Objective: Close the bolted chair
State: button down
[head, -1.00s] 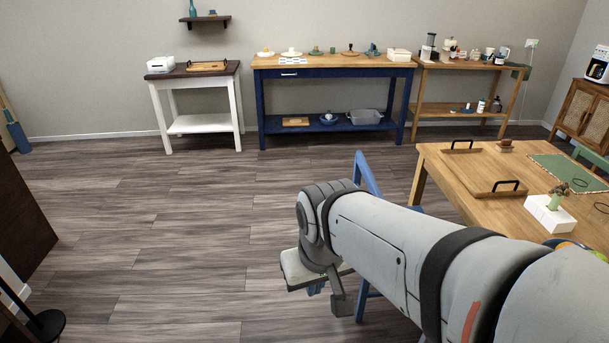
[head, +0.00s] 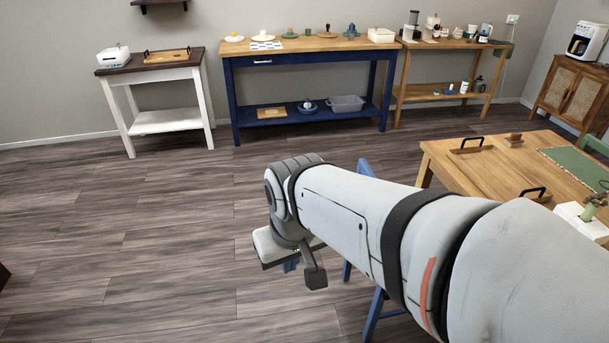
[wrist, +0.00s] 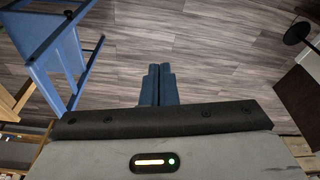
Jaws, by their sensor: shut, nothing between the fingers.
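A blue chair stands beside the wooden table, mostly hidden by my arm in the head view. Its slanted top bar (head: 366,168) and a leg (head: 375,314) show. In the wrist view the blue chair (wrist: 45,65) fills the left side, with a flat panel and slanted bars joined by a crosspiece. I cannot tell how far it is folded. My gripper (wrist: 157,72) shows as two blue fingers pressed together with nothing between them. It points over the floor to the right of the chair, apart from it. In the head view the fingertips are mostly hidden below the wrist.
The wooden table (head: 450,185) with a tray and plant stands right of the chair. A white-legged table (head: 165,120), a blue workbench (head: 300,65) and a wooden shelf table line the back wall. Floor (head: 130,230) to the left is clear. A dark round base (wrist: 297,33) shows in the wrist view.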

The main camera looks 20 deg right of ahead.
jog(key=shift+s+d, duration=0.1)
jog(key=w+d+f+n+g+h+b, duration=0.3)
jog(key=d+f+h+b, duration=0.1)
jog(key=d+f+b, duration=0.4)
jog(key=w+d+f+n+g+h+b, duration=0.3)
jog(key=d+f+b, duration=0.35)
jog(key=f, duration=0.25)
jog(key=w+d+f+n+g+h+b, duration=0.1)
jog(key=w+d+f+n+h+b, duration=0.4)
jog(key=w+f+b, duration=0.2)
jog(key=w+d+f+n+h+b, duration=0.4)
jog(key=w+f+h+b, duration=0.15)
jog(key=f+b, duration=0.2)
jog(key=w+b+x, duration=0.1)
jog(key=b+x, duration=0.2)
jog(key=x, duration=1)
jog(key=shift+s+d, duration=0.15)
jog(key=shift+d, duration=0.35)
